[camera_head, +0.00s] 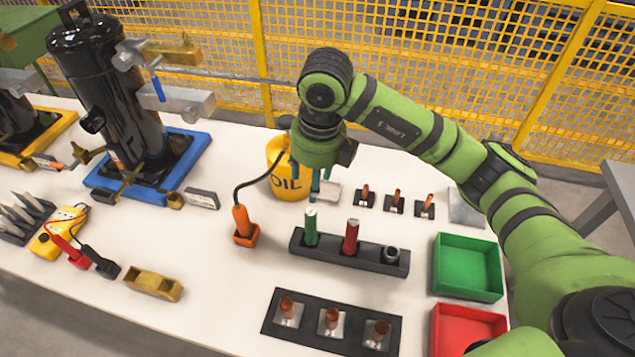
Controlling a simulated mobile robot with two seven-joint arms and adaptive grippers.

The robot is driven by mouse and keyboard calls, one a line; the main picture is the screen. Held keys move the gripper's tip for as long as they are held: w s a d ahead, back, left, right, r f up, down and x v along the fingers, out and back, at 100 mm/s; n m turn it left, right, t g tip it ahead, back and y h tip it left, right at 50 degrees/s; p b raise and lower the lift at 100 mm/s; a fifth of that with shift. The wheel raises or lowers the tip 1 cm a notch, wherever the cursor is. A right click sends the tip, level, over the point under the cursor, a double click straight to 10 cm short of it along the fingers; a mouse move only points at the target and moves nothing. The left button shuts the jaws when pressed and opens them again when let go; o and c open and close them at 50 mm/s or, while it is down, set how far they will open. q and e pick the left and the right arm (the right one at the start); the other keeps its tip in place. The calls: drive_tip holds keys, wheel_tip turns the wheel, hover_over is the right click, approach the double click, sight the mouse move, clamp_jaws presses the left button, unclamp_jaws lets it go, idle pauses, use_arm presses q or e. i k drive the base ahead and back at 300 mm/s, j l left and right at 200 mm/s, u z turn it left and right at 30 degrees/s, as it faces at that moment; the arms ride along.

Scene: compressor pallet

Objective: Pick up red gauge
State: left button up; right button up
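The red gauge (351,237) is a red cylinder standing upright in a black holder block (330,255) in the middle of the table. A green gauge (311,228) stands to its left in the same block, and a dark ring-shaped socket (391,255) is at the block's right end. My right gripper (321,187) points down above and behind the block, up and to the left of the red gauge and apart from it. Its teal fingers look spread, with nothing between them. My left gripper is not in view.
A yellow oil can (287,175) and an orange-handled tool (243,225) stand left of the block. A copper-fitting tray (331,322) lies in front. Green (467,267) and red (465,326) bins are to the right. A black compressor (110,100) stands back left.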

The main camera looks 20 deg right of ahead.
sight(349, 247)
drive_tip(key=z, duration=0.9)
drive_tip(key=k+j, duration=0.1)
drive_tip(key=k, duration=0.4)
